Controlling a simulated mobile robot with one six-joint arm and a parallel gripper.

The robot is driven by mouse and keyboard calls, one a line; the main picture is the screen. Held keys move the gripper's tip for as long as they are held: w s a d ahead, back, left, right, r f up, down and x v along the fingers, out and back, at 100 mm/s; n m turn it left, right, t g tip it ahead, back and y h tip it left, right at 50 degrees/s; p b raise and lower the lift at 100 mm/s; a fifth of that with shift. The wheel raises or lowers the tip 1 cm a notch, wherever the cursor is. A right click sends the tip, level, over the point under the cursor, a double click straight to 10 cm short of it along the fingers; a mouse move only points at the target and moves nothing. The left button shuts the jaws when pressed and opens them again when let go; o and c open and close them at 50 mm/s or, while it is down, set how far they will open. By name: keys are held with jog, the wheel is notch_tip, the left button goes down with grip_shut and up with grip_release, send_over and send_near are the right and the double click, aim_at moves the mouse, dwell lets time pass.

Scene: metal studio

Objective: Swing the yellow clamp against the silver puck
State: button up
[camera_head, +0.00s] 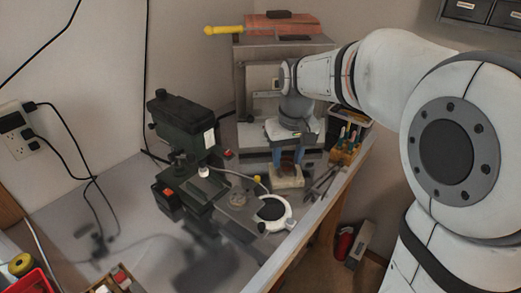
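The silver puck (237,199) appears as a small grey round piece on the drill press table. A small yellow tip (257,179) stands just right of and behind it, apart from it in this view; it seems to be the yellow clamp, though its arm is too small to make out. My gripper (287,165) points down, behind and to the right of the clamp. Its two blue fingers are spread apart, above or beside a beige block (288,183). I see nothing held between them, but the contact with the block is unclear.
The dark green drill press (183,125) stands left of the puck. A white ring with a black centre (272,211) lies to the right of it. Tools (322,182) and a tool rack (347,145) are at the right bench edge. A grey metal cabinet (262,75) stands behind.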

jog(key=n+g, duration=0.1)
jog(key=n, duration=0.1)
send_near(257, 177)
jog(key=shift+f+b, duration=0.25)
jog(key=shift+b, duration=0.05)
jog(key=shift+a+f+p, duration=0.15)
jog(key=shift+f+p, duration=0.4)
jog(key=shift+f, duration=3.35)
